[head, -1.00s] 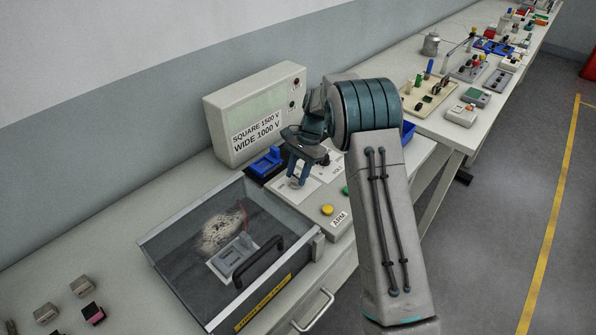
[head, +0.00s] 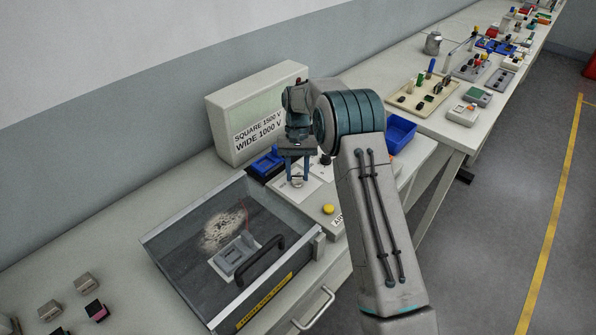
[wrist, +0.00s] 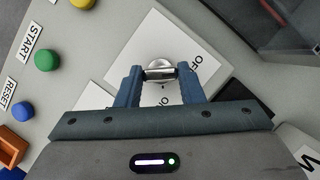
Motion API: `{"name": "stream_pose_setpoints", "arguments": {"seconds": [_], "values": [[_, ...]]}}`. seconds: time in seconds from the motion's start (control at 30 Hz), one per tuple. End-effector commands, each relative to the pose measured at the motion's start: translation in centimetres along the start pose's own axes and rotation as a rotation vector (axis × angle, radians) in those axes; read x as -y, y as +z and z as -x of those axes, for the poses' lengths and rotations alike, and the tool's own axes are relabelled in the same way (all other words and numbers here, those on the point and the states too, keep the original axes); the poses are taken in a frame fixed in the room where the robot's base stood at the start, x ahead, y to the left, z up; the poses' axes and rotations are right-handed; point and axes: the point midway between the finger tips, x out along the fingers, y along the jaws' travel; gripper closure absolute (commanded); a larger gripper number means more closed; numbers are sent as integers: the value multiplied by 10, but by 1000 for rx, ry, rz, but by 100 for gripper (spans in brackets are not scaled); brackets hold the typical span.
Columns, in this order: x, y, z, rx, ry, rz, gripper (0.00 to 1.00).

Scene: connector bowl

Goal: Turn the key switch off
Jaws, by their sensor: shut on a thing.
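The key switch (wrist: 160,68) is a round silver part with a flat key on a white label plate, seen in the wrist view. In the head view my gripper (head: 298,180) points down at the control panel (head: 317,213), and the key switch (head: 297,183) shows only as a small pale spot between the fingertips.
A yellow button (head: 328,209) sits near the panel's front edge; green (wrist: 47,60) and blue (wrist: 64,20) buttons show in the wrist view. A lidded clear case (head: 190,235) stands left of the panel. A grey meter box (head: 232,135) stands behind. A blue bin (head: 400,132) is to the right.

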Motion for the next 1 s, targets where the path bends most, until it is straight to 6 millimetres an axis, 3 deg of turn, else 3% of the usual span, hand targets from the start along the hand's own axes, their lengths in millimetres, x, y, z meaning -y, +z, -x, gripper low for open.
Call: {"name": "stream_pose_setpoints", "arguments": {"seconds": [0.67, 0.7, 0.77, 1.0], "values": [[1, 0, 1, -3, 22, 57, 88], [1, 0, 1, -3, 22, 57, 57], [1, 0, 1, -3, 22, 57, 44], [1, 0, 0, -2, 22, 55, 44]]}}
